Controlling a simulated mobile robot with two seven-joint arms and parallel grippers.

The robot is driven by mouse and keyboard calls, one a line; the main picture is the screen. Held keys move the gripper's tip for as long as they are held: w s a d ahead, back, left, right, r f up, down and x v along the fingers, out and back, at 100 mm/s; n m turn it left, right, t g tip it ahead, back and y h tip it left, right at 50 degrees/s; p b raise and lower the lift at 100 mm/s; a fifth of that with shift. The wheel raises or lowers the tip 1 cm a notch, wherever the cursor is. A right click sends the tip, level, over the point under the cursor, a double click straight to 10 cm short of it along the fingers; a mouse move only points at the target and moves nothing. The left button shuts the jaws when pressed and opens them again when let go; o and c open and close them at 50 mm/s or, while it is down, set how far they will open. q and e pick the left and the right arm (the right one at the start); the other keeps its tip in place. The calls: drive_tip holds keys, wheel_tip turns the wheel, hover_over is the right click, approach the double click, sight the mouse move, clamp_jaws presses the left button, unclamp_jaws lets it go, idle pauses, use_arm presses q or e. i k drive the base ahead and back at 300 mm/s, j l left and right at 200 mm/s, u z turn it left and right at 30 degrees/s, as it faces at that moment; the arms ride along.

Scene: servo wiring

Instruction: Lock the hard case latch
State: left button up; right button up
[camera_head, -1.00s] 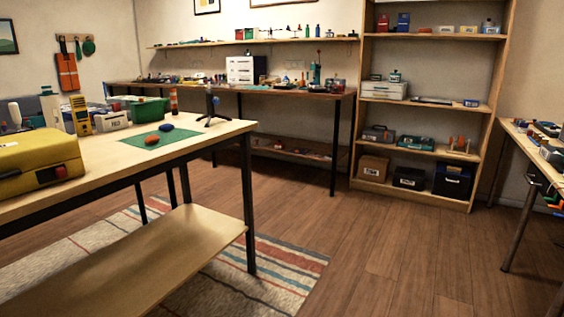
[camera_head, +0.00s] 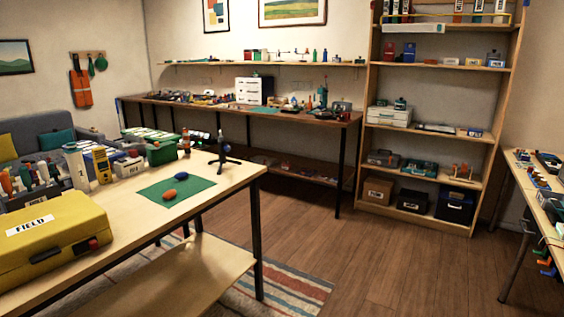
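A yellow hard case (camera_head: 60,222) with a white "FIELD" label (camera_head: 30,225) stands closed on the wooden table at the left. Its front carries a black latch part (camera_head: 46,254) at the left and a dark latch with a red piece (camera_head: 92,243) near the right corner. Whether either latch is locked is too small to tell. Neither of my grippers shows in the view.
The wooden table (camera_head: 213,192) also holds a green mat (camera_head: 152,192) with an orange and a blue object, a small tripod (camera_head: 222,150), a green bin (camera_head: 163,152) and a yellow meter (camera_head: 103,166). A shelf unit (camera_head: 366,150) stands at the back. The wood floor (camera_head: 390,262) is open to the right.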

sight(93, 245)
drive_tip(key=u, duration=1.5)
